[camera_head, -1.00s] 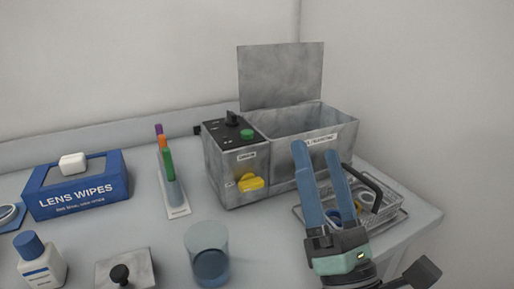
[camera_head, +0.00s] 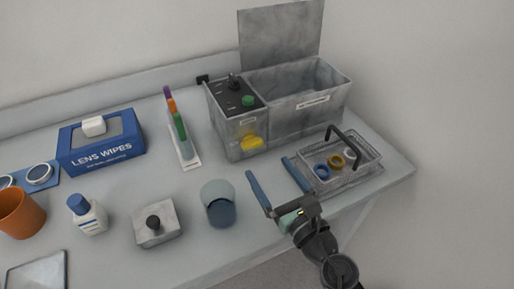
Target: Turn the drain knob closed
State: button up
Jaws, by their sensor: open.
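The drain knob is most likely the yellow knob (camera_head: 252,143) low on the front of the grey metal bath unit (camera_head: 238,130). A green button (camera_head: 248,101) and a black knob (camera_head: 233,83) sit on the unit's dark top panel. My gripper (camera_head: 268,178) is open and empty, with two blue fingers spread apart. It is in front of the unit, below and slightly right of the yellow knob in the picture, and apart from it. The yellow knob is in plain view; its exact turn position is too small to tell.
A wire basket (camera_head: 369,165) with coloured rings stands right of my gripper. A glass beaker (camera_head: 219,201) stands left of it. A grey block with a black knob (camera_head: 157,224), bottle (camera_head: 88,215), pen stand (camera_head: 190,163) and lens wipes box (camera_head: 100,150) are further left. The unit's lid (camera_head: 281,36) stands open.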

aim_at(254, 147)
jog(key=x, duration=0.7)
jog(key=shift+w+a, duration=0.1)
jog(key=c, duration=1.4)
